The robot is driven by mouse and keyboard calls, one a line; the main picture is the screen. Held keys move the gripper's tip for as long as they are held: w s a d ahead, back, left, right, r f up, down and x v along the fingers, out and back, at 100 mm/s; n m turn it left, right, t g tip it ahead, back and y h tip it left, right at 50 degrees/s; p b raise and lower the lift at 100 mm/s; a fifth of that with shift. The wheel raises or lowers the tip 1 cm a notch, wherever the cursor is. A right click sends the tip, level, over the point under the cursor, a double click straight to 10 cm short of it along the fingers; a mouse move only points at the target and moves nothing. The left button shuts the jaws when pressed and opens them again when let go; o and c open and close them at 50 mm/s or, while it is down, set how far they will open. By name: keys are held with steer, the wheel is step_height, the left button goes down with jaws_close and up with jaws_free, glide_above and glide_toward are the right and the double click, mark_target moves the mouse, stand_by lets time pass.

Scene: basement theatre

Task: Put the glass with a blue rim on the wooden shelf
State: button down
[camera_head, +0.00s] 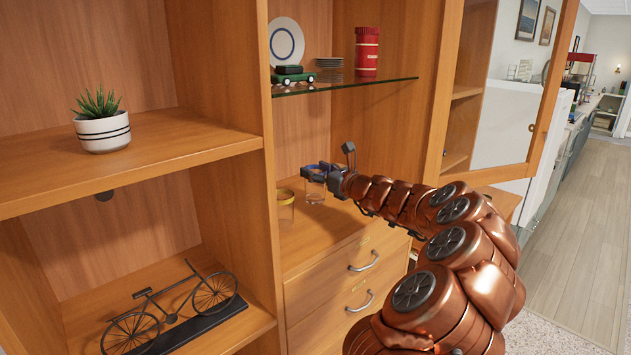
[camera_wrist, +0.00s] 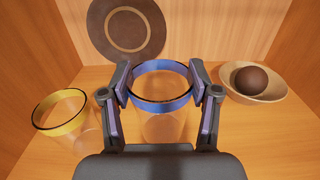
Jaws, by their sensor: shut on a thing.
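The glass with a blue rim (camera_wrist: 162,121) is between the fingers of my gripper (camera_wrist: 161,86) in the wrist view. The fingers press on the blue rim from both sides, so the gripper is shut on it. The glass is upright, on or just above the wooden shelf (camera_wrist: 225,140); I cannot tell which. In the head view the glass (camera_head: 315,188) shows partly behind my gripper (camera_head: 322,173), inside the right cabinet compartment above the drawers. The wooden shelf (camera_head: 310,236) is the floor of that compartment.
A yellow-rimmed glass (camera_wrist: 66,118) stands close on the left. A brown plate (camera_wrist: 127,15) leans behind, and a bowl (camera_wrist: 271,97) with a dark ball sits on the right. A glass shelf (camera_head: 345,86) hangs above my gripper. An open cabinet door (camera_head: 536,150) stands to the right.

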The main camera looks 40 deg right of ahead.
mark_target(322, 185)
steer(key=shift+f, duration=1.55)
steer(key=shift+f, duration=0.15)
steer(key=shift+c, duration=1.3)
jaws_free()
steer(key=shift+r+p, duration=0.2)
steer(key=shift+p, duration=0.1)
steer(key=s+b, duration=0.2)
steer(key=s, duration=1)
steer(key=shift+a+b, duration=0.1)
steer(key=shift+b, duration=0.25)
steer(key=shift+a+f, duration=0.1)
